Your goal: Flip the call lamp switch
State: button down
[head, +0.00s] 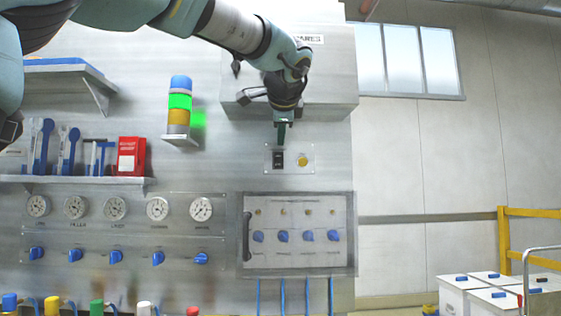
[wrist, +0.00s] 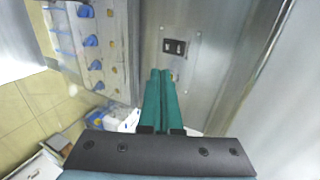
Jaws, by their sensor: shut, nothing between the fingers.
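The call lamp switch (head: 278,160) is a small black rocker on a light plate on the machine's metal front. It also shows in the wrist view as a dark rocker (wrist: 174,47) ahead of the fingertips. A yellow round lamp or button (head: 302,160) sits to its right on the same plate. My gripper (head: 281,136) has green fingers pressed together with nothing between them. In the head view its tips are just above the switch. In the wrist view the fingers (wrist: 160,72) end short of the switch; I cannot tell whether they touch the panel.
A signal tower (head: 180,102) with a lit green band stands to the left. A box housing (head: 325,80) juts out above the switch. A framed panel with blue knobs (head: 297,236) lies below. Gauges (head: 115,208) and a shelf (head: 75,180) are at left.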

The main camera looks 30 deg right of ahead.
aim_at(278, 165)
jog(key=p+x, duration=0.1)
jog(key=x, duration=0.3)
jog(key=p+x, duration=0.1)
jog(key=x, duration=0.4)
jog(key=r+p+x, duration=0.1)
jog(key=p+x, duration=0.1)
jog(key=x, duration=0.2)
jog(key=shift+w+d+f, duration=0.15)
jog(key=shift+w+d, duration=0.05)
jog(key=shift+w, duration=0.35)
jog(key=shift+f, duration=0.1)
jog(key=shift+w+d+f+t+b, duration=0.1)
jog(key=shift+w+f+t+b, duration=0.2)
jog(key=shift+b, duration=0.85)
jog(key=shift+r+p, duration=0.3)
jog(key=shift+p, duration=0.05)
